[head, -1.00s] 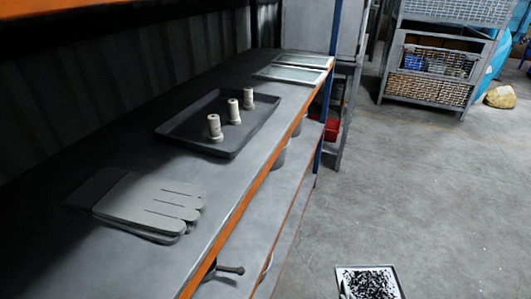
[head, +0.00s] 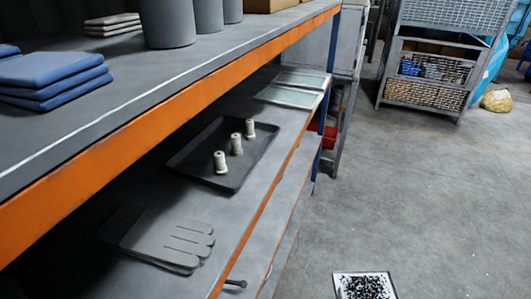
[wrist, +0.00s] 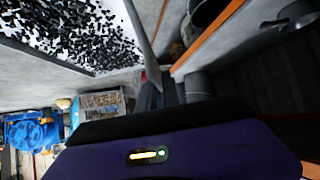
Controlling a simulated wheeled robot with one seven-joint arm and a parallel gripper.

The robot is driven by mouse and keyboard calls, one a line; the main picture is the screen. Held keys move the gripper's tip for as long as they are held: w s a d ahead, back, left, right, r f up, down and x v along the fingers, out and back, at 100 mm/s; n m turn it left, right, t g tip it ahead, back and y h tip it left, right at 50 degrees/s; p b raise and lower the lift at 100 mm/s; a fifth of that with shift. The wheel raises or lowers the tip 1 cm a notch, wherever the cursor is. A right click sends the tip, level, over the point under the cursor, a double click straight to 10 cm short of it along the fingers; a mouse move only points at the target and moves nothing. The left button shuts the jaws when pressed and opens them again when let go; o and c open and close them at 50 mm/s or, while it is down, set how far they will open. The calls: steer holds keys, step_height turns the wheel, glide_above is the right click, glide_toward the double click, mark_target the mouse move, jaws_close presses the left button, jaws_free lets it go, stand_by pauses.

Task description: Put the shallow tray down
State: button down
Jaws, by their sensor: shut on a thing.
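The gripper does not show clearly in the head view.
A shelf with an orange front edge (head: 150,165) runs along the left. Its lower board holds a dark tray (head: 203,177) with three pale spools, grey gloves (head: 175,242) and flat panes (head: 292,90). Blue folded cloths (head: 55,75) lie above. Open floor (head: 430,190) is at right.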

steer(key=shift+r, duration=0.2)
steer(key=shift+a+n, duration=0.4)
steer(key=shift+a, duration=0.2)
steer(key=shift+d+m, duration=0.4)
steer(key=shift+d, duration=0.25)
